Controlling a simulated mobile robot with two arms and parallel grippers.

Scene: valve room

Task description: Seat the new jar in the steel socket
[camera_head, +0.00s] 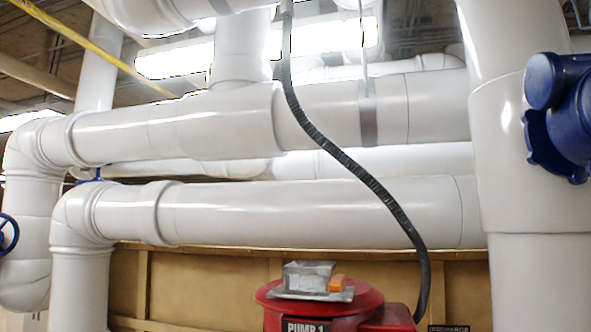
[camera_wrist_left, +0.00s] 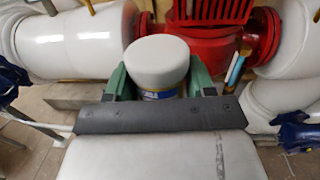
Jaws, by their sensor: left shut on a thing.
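In the left wrist view, a jar (camera_wrist_left: 157,62) with a wide, pale rounded top and a blue and yellow band below it is between the green fingers of my left gripper (camera_wrist_left: 158,84). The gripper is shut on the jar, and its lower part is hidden. In the head view, a grey metal fitting (camera_head: 308,276) sits on a flat plate on top of the red pump; I cannot tell whether it is the steel socket. Neither gripper shows in the head view. My right gripper is in neither view.
The red pump (camera_head: 325,309) labelled PUMP 1 stands low in the head view, with an orange piece (camera_head: 337,283) on its top plate. A black hose (camera_head: 352,173) hangs down beside it. Large white pipes (camera_head: 300,210) and a blue valve part (camera_head: 568,110) surround it.

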